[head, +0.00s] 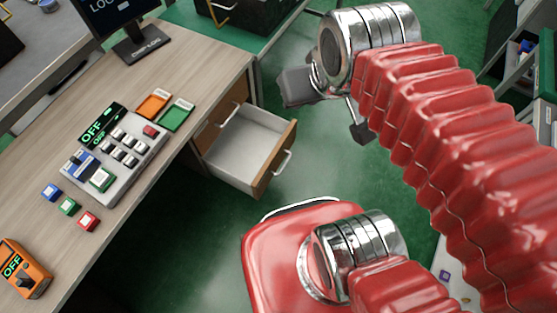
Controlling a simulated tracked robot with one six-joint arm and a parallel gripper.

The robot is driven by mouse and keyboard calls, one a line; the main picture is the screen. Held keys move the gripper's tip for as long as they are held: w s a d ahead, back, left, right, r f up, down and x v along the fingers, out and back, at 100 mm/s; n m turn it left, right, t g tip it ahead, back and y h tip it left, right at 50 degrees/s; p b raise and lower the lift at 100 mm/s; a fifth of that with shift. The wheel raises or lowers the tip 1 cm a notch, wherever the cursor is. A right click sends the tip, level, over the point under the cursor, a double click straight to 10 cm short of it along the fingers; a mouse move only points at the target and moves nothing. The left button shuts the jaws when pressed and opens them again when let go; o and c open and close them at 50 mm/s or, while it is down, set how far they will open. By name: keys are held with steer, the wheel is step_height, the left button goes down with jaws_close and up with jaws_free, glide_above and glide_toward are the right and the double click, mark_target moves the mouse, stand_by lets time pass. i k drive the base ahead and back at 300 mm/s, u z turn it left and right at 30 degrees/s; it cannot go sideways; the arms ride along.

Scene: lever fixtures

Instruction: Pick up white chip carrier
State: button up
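My gripper (328,110) hangs at the end of my red-sleeved arm, above the green floor and to the right of the open drawer. Its two dark fingers stand apart, and nothing shows between them. I cannot make out a white chip carrier for certain. A whitish surface (441,262) with small purple marks shows at the lower right, partly hidden behind my arm, and I cannot tell what it is.
A wooden desk (190,60) on the left bears a control panel (115,155), blue, green and red buttons, an orange switch box (22,268) and a monitor. Its open drawer (245,145) looks empty and juts toward my gripper. Shelving (515,60) stands at right.

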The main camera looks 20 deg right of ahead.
mark_target(101, 179)
steer(key=u, duration=1.75)
